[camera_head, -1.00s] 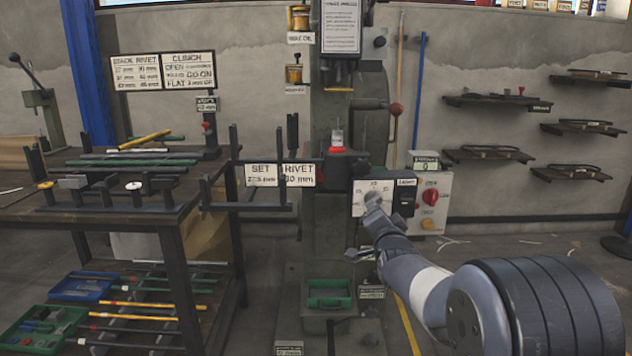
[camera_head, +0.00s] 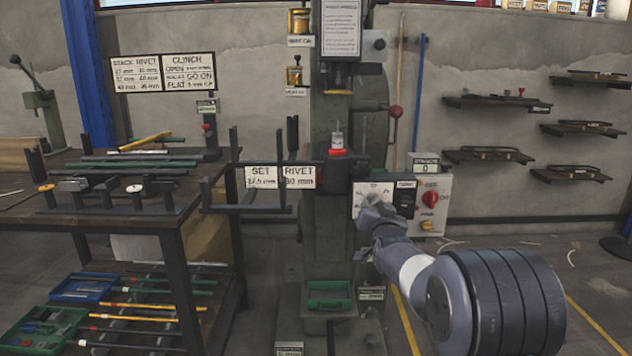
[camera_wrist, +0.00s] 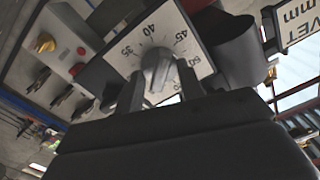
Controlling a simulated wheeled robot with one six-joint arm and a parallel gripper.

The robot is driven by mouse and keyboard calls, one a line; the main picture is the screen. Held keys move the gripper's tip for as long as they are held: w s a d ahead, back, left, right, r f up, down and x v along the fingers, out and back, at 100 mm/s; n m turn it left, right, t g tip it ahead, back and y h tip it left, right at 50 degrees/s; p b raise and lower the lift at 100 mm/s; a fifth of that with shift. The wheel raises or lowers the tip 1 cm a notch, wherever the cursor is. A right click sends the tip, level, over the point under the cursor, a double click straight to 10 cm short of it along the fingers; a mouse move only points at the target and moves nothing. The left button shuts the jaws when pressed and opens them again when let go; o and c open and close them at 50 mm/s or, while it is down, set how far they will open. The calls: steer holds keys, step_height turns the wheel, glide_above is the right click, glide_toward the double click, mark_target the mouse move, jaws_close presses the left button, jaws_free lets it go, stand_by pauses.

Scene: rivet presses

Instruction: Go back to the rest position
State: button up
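My gripper (camera_head: 372,206) is at the front of the rivet press, at the white dial plate (camera_head: 361,190) right of the press column. In the wrist view the dial plate (camera_wrist: 180,38) carries numbers around a grey pointer knob (camera_wrist: 157,68). The two dark fingers of my gripper (camera_wrist: 159,82) stand apart on either side of the knob, with what looks like a narrow gap. Nothing is lifted. In the head view my wrist and gripper hide the knob.
A control box (camera_head: 430,205) with a red knob is right of the dial. A dark rack (camera_head: 245,208) juts out left of the press (camera_head: 335,240). A workbench (camera_head: 100,216) with rods stands at left.

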steer(key=shift+n+p, duration=0.4)
steer(key=shift+n, duration=1.2)
steer(key=shift+f, duration=0.1)
